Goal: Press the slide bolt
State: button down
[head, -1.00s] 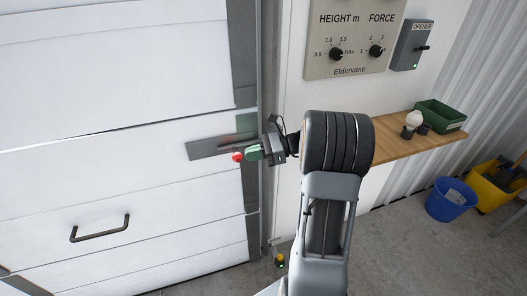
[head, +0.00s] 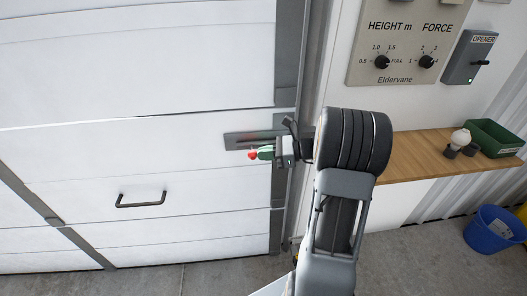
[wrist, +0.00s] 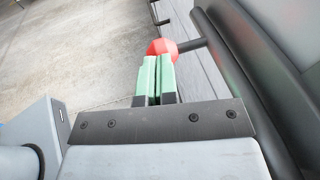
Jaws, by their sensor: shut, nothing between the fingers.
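The slide bolt's grey plate (head: 243,139) is fixed across the white garage door near its right edge. Its red knob (head: 253,155) stands out from the plate, and it also shows in the wrist view (wrist: 161,47) on a dark rod. My gripper (head: 262,153) is at the knob, with its green fingers shut together and empty. In the wrist view the fingertips (wrist: 156,62) lie right at the red knob and overlap it; I cannot tell for sure whether they touch. My gripper hides part of the plate's right end.
A black door handle (head: 141,199) is lower left on the door. Right of my arm are a wall panel with dials (head: 405,50), an opener box (head: 470,57), a wooden shelf (head: 420,152) with a green bin (head: 495,138), and a blue bucket (head: 492,231).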

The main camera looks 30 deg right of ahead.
jog(key=shift+a, duration=0.15)
jog(key=shift+r, duration=0.1)
jog(key=p+v, duration=0.1)
jog(key=v, duration=1.3)
dwell(0.5)
